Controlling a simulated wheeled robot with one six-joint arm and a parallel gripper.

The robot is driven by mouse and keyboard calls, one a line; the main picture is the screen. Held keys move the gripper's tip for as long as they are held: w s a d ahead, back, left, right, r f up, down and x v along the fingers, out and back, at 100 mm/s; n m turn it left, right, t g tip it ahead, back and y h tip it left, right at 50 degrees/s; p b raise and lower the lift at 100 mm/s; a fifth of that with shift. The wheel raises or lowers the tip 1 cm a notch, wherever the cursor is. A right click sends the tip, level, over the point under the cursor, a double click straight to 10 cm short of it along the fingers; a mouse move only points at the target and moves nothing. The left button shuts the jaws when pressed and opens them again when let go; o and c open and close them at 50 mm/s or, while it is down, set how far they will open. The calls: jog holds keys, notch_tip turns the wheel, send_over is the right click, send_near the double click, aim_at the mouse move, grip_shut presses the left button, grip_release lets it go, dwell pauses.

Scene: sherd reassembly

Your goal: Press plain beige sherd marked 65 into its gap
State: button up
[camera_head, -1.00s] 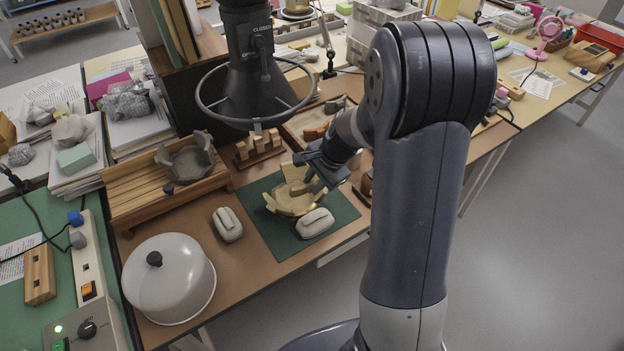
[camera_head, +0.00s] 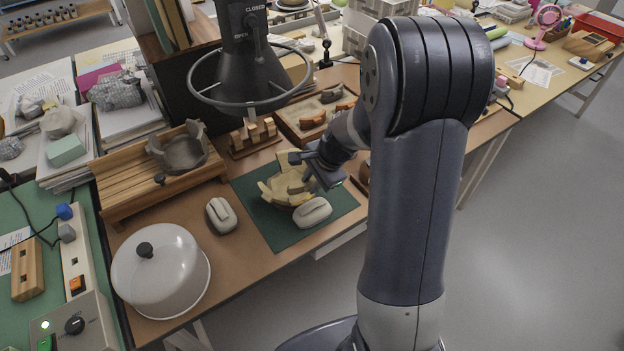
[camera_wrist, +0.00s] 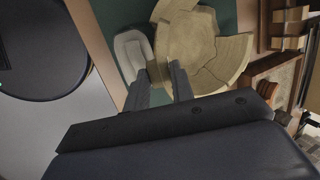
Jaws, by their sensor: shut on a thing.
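The beige bowl (camera_head: 283,190) sits on a dark green mat (camera_head: 285,232), built up from several sherds with raised pieces on its rim. In the wrist view the bowl (camera_wrist: 190,45) shows cracks and a piece at its right side (camera_wrist: 232,55). My gripper (camera_head: 314,181) is at the bowl's right side. In the wrist view my gripper (camera_wrist: 165,70) has its fingertips at the bowl's near edge, shut on a beige sherd that they mostly hide. I cannot read the number 65 on any piece, nor tell whether the held sherd is seated.
A pale rounded block (camera_head: 313,212) lies close beside the bowl, another (camera_head: 221,215) left of the mat. A white dome lid (camera_head: 160,275) stands front left. A wooden rack (camera_head: 160,178) holds a grey vessel. A black ringed lamp-like head (camera_head: 250,75) hangs behind the mat.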

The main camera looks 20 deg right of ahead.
aim_at(313, 204)
jog(key=shift+f+b, duration=1.7)
jog(key=shift+f, duration=0.5)
jog(key=shift+s+f+b, duration=0.1)
jog(key=shift+f+b, duration=0.4)
jog(key=shift+b, duration=0.05)
dwell(1.2)
jog(key=o, duration=0.8)
jog(key=shift+c, duration=0.2)
jog(key=shift+o, duration=0.7)
jog(key=shift+s+f, duration=0.15)
jog(key=v, duration=1.1)
jog(key=shift+r+p, duration=0.3)
jog(key=shift+p, duration=0.1)
jog(key=shift+w, duration=0.2)
